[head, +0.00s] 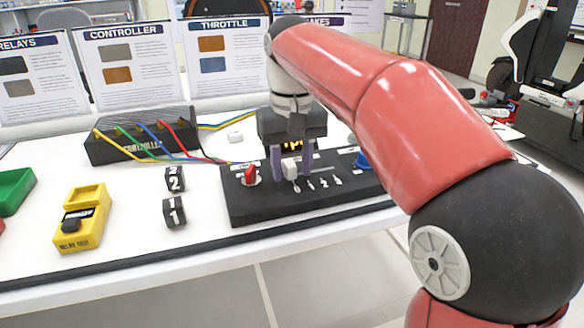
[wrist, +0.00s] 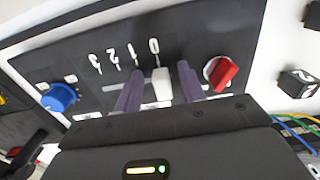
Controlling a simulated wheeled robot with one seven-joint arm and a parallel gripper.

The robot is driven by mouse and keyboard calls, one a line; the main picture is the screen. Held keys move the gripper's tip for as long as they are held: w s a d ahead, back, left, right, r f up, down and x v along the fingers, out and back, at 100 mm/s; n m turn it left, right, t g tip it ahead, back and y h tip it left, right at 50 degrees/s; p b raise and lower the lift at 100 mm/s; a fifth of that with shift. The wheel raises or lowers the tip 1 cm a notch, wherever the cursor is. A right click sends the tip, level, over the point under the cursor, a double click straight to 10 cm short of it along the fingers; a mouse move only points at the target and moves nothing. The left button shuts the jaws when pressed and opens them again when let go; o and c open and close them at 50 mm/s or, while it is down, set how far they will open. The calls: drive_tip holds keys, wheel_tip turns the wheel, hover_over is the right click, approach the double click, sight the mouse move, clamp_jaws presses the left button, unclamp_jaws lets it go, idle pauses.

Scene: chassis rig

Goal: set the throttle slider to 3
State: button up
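The throttle panel (head: 245,208) is a black board on the white table, with a white slider knob (head: 291,169), a row of digits, a red knob (head: 250,174) and a blue knob (head: 362,160). In the wrist view the slider knob (wrist: 161,84) stands at the 0 end of its slot, and the digits 0 to 3 (wrist: 125,55) run to the left. My gripper (head: 291,179) points down over the slider. In the wrist view its two purple fingers (wrist: 160,67) stand on either side of the knob with small gaps, so it is open.
Left of the panel lie two black number blocks (head: 175,196), a yellow relay tester (head: 82,218) and a green tray (head: 14,190). A black controller box (head: 140,140) with coloured cables stands behind. Printed signs (head: 132,62) line the back.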

drive_tip(key=shift+f, duration=0.15)
clamp_jaws()
